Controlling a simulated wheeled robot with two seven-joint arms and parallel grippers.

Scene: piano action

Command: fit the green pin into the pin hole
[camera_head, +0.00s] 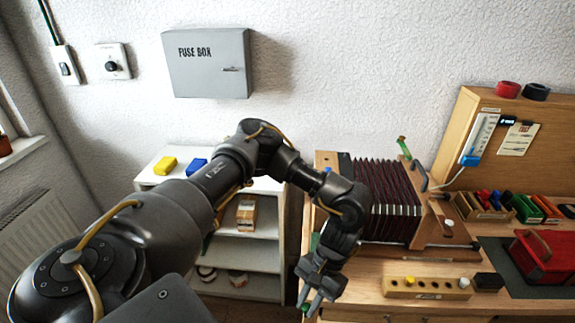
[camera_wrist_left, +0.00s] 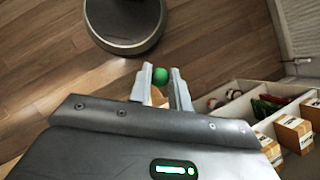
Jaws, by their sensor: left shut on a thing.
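My left gripper (camera_head: 318,300) hangs at the near left corner of the workbench in the head view. In the left wrist view its two grey fingers (camera_wrist_left: 160,88) are closed on the green pin (camera_wrist_left: 160,76), whose round green head shows between the fingertips. The rest of the pin is hidden by the fingers. A wooden block with a row of dark holes (camera_head: 427,287) lies near the bench's front edge, to the right of the gripper. I cannot tell which opening is the pin hole. My right gripper is not in view.
A maroon bellows (camera_head: 385,190) stands on the workbench (camera_head: 370,268) behind the gripper. A black block (camera_head: 488,281) and a red box (camera_head: 545,256) are at the right. A white shelf (camera_head: 262,183) stands left of the bench. Wooden floor shows below the pin.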

